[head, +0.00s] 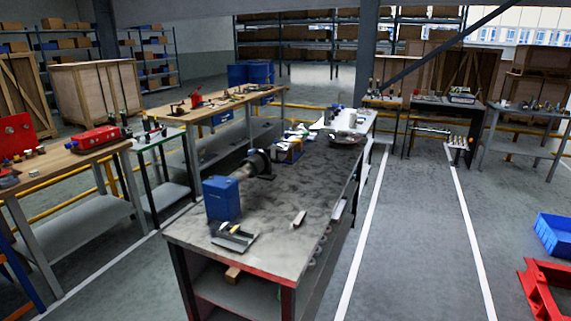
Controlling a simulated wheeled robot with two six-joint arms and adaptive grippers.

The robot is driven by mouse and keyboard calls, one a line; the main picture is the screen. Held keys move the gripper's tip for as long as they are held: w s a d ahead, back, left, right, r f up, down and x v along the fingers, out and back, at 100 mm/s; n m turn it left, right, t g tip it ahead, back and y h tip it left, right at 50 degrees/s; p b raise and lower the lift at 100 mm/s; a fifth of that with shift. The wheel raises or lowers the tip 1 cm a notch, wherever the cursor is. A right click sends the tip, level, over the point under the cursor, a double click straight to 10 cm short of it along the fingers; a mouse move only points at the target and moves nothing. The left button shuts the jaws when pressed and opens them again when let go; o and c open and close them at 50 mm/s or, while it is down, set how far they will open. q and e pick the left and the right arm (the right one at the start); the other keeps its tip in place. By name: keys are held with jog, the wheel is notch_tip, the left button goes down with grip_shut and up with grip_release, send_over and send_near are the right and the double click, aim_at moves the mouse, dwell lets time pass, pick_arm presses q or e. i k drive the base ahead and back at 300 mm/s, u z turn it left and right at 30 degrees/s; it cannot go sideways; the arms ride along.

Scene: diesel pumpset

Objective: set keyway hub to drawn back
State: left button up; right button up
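A blue block-shaped unit (222,199) stands near the front left of the grey central bench (285,240). Just behind it is a dark round part (259,163), like a hub or flange on a shaft. It is too small and dark to tell whether this is the keyway hub, or how far along a shaft it sits. Neither of my grippers is in the head view.
Wooden benches with tools (75,160) stand at left. A clear floor lane (415,230) runs along the right. A blue bin (553,234) and red frame (545,290) lie at far right.

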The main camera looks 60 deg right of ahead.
aim_at(259, 161)
jog(key=z, duration=1.75)
jog(key=k, duration=0.5)
jog(key=z, duration=1.15)
jog(key=i, duration=2.9)
jog(key=u, duration=1.5)
